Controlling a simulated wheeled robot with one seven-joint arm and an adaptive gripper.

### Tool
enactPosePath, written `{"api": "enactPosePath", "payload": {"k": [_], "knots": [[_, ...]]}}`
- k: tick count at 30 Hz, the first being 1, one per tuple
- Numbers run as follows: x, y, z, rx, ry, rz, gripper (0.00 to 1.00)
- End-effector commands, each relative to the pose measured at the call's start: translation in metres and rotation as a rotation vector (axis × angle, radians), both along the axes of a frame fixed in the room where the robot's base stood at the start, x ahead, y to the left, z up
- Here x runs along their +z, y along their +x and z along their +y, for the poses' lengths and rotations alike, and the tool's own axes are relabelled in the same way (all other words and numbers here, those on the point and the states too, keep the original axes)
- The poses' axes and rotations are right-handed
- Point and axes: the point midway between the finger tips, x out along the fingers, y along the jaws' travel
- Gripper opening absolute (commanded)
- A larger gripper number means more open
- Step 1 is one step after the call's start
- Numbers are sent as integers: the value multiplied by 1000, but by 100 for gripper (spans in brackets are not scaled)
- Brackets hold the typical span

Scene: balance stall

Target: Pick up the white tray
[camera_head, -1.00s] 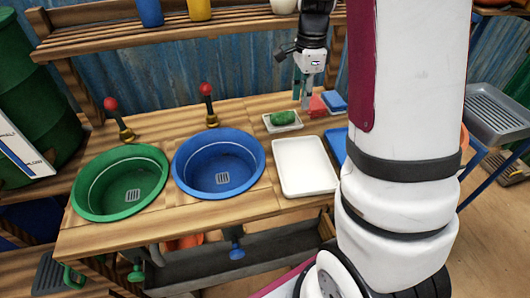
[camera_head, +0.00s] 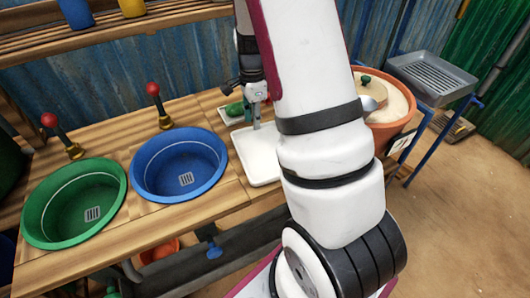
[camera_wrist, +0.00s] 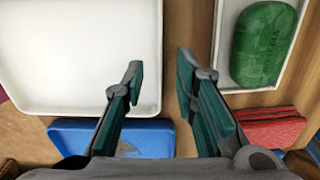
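The white tray (camera_head: 257,158) lies flat on the wooden counter, right of the blue basin, and looks empty. My arm hides part of its right side. It also shows in the wrist view (camera_wrist: 78,52), upper left. My gripper (camera_wrist: 160,68) is open and empty. In the wrist view one finger overlaps the tray's edge and the other is over bare wood, so the rim lies between them. I cannot tell how high the fingers are. In the head view my gripper (camera_head: 252,112) is at the tray's far edge.
A green soap bar (camera_wrist: 265,45) sits in a small white dish (camera_wrist: 224,72) beside the fingers. A blue tray (camera_wrist: 155,132) and a red cloth-like thing (camera_wrist: 270,130) lie close by. Blue (camera_head: 180,165) and green (camera_head: 75,203) basins are left; a large pot (camera_head: 385,130) stands right.

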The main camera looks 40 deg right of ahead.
Motion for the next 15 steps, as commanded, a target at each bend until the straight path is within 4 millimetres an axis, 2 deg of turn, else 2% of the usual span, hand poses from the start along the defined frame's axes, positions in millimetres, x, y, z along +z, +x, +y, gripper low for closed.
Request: {"api": "enactPosePath", "payload": {"k": [1, 5, 13, 14, 15], "knots": [[-8, 0, 0, -1, 1, 2, 27], [-20, 0, 0, -2, 0, 0, 27], [-22, 0, 0, 0, 0, -1, 27], [-22, 0, 0, 0, 0, -1, 22], [-22, 0, 0, 0, 0, -1, 13]]}}
